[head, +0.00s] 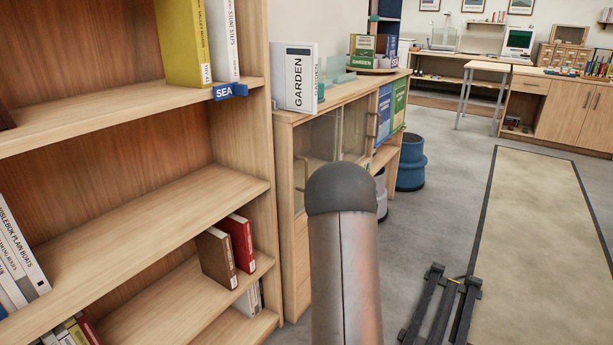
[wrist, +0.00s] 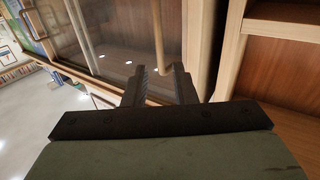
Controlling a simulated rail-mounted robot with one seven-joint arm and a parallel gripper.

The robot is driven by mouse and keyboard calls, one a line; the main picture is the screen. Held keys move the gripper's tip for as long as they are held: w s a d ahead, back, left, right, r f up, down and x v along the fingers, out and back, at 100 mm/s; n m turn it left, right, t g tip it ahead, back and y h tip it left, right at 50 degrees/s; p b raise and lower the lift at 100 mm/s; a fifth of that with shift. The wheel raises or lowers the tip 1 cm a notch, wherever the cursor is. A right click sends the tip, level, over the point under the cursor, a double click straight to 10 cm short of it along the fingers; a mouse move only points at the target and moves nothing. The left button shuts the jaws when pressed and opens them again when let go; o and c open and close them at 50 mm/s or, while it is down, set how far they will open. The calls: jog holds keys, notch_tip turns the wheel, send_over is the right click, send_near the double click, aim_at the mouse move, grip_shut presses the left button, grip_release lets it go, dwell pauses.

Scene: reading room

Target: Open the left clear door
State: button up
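The left clear door (head: 318,142) is a glass pane in the low wooden cabinet, partly hidden behind my arm in the head view. Its slim wooden handle (head: 300,178) is near the pane's left edge. In the wrist view the glass (wrist: 110,32) fills the upper left, and the upright handle (wrist: 157,35) runs down toward my gripper (wrist: 158,72). The two dark fingers are apart, one on each side of the handle's end. I cannot tell whether either finger touches it. The door looks shut. My gripper is hidden in the head view.
A tall bookshelf (head: 140,215) stands close on the left. The cabinet top holds a GARDEN book box (head: 298,78). Another clear pane (head: 356,128) is to the right, with blue and green panels (head: 391,108) beyond. A blue stool (head: 411,163) stands past the cabinet. Floor on the right is mostly clear.

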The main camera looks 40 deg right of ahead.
jog(key=b+x, duration=0.1)
jog(key=x, duration=0.8)
jog(key=shift+w, duration=0.3)
grip_shut()
